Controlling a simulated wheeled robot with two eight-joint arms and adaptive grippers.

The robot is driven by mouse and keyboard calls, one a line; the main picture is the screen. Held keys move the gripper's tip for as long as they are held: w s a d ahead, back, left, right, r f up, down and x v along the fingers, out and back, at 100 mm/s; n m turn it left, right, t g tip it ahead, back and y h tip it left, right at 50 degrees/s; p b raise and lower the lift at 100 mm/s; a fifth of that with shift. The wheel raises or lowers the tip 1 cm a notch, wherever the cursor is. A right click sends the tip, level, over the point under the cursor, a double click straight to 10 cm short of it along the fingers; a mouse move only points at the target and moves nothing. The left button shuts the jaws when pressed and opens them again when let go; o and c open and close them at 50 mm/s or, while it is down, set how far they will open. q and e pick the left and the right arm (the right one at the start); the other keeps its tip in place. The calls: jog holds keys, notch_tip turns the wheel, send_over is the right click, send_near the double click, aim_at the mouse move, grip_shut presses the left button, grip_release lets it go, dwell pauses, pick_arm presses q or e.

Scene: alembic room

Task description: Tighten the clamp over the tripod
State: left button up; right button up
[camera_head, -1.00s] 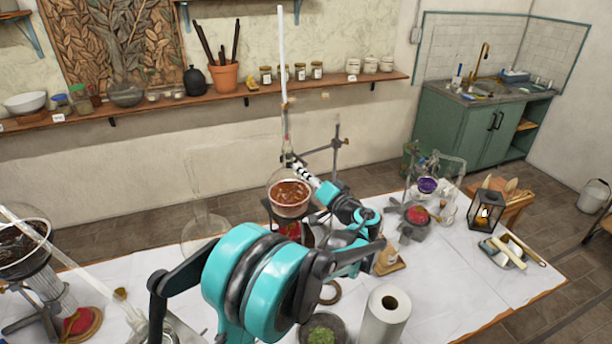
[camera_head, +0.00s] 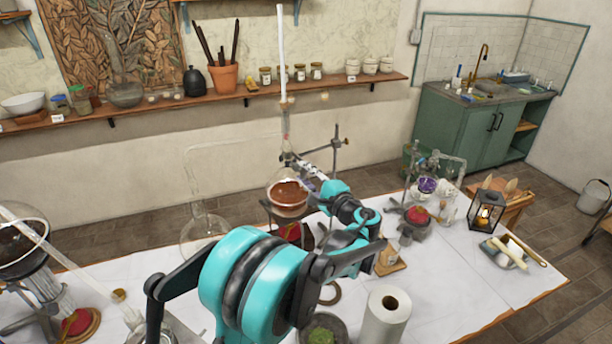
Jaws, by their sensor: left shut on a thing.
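A round flask of brown liquid (camera_head: 288,194) sits on a dark tripod (camera_head: 268,212) near the middle of the table. A long pale tube (camera_head: 282,60) rises from its neck. A metal stand with a clamp rod (camera_head: 335,147) stands behind it, its rod reaching left to the flask's neck. My left arm crosses the middle of the view, and its gripper (camera_head: 298,164) is shut at the clamp by the flask neck. The fingertips are small here, so the exact part gripped is hard to make out. My right gripper is not in view.
A paper towel roll (camera_head: 384,318), a green-filled bowl (camera_head: 322,332) and a small bottle on a wooden block (camera_head: 389,260) stand close to my arm. A black lantern (camera_head: 487,212) is at the right. Other glassware (camera_head: 20,240) stands at the left.

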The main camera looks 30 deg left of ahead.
pick_arm(q)
jog(key=m, duration=0.4)
jog(key=shift+f+m, duration=0.1)
jog(key=shift+m, duration=0.2)
jog(key=m, duration=0.3)
jog(key=shift+m, duration=0.3)
jog(key=m, duration=0.7)
jog(key=shift+s+f, duration=0.1)
jog(key=shift+s, duration=0.05)
jog(key=o, duration=1.2)
